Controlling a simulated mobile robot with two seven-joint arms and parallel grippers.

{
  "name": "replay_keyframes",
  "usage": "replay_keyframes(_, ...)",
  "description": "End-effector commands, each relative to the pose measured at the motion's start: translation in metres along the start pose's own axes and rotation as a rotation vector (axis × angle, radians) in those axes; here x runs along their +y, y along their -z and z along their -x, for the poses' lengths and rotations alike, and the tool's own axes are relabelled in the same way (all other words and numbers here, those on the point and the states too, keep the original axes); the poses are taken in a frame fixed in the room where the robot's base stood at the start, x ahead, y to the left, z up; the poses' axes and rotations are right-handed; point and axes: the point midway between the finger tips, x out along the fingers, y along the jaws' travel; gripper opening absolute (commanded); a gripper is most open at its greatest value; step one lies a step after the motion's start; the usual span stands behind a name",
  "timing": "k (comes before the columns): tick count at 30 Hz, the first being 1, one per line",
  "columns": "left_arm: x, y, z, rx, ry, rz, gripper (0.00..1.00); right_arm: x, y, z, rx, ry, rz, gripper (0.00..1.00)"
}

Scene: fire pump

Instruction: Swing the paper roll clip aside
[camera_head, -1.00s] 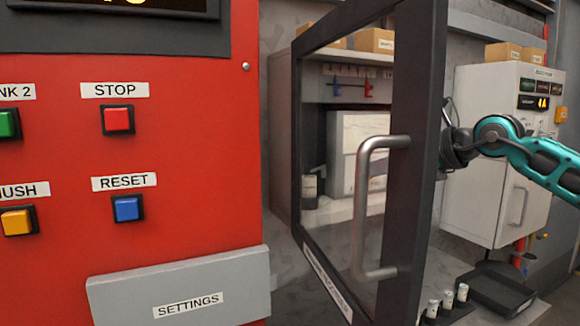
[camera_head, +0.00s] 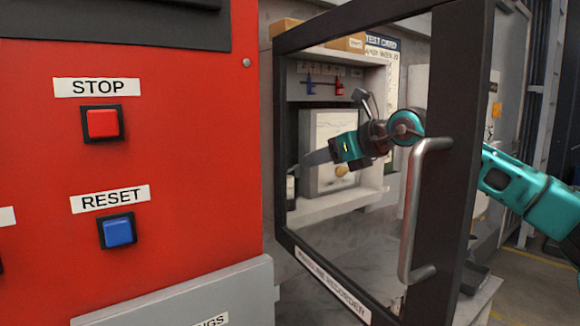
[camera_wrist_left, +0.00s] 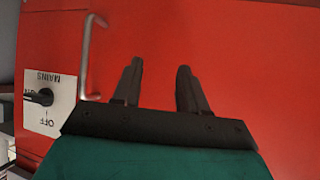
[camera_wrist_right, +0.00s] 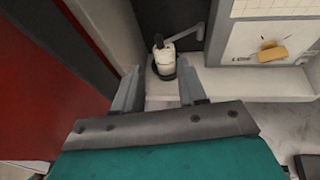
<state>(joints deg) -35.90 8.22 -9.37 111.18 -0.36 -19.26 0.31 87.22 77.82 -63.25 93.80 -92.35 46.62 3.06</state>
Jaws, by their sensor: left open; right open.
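In the right wrist view, a white paper roll (camera_wrist_right: 164,60) stands upright on a pale shelf. A grey clip arm (camera_wrist_right: 188,31) runs from its top toward the right. My right gripper (camera_wrist_right: 160,72) is open, and the roll appears between and beyond its fingertips, apparently untouched. In the head view, my right gripper (camera_head: 318,158) shows through the door glass, reaching left in front of the recorder; the roll (camera_head: 290,188) is partly hidden at the frame edge. My left gripper (camera_wrist_left: 159,66) is open and empty before a red panel.
The glazed recorder door (camera_head: 455,160) stands open with a bar handle (camera_head: 412,215), and my right arm passes behind it. The recorder chart (camera_wrist_right: 275,40) has a yellow knob (camera_wrist_right: 272,53). A red panel (camera_head: 190,180) fills the left. A mains switch (camera_wrist_left: 42,97) shows beside my left gripper.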

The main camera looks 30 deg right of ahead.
Motion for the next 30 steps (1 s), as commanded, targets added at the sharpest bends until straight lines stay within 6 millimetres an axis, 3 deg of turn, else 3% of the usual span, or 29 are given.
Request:
replay_keyframes(6,0.001,0.006,0.005,-0.003,-0.001,0.001,0.43,0.001,-0.002,-0.048,0.001,-0.002,0.000,0.41)
replay_keyframes(12,0.000,0.009,0.008,-0.002,-0.001,0.001,0.43,0.001,-0.002,-0.079,0.000,-0.002,0.000,0.41)
replay_keyframes(18,0.000,0.011,0.009,-0.002,0.000,0.001,0.43,0.000,-0.001,-0.092,-0.001,0.000,0.000,0.41)
replay_keyframes(26,0.000,0.011,0.008,-0.001,0.000,0.001,0.43,0.000,0.000,-0.094,-0.001,0.000,0.001,0.41)
replay_keyframes(30,-0.001,0.012,0.008,0.002,0.001,0.001,0.43,0.000,0.000,-0.094,-0.001,0.000,0.000,0.30)
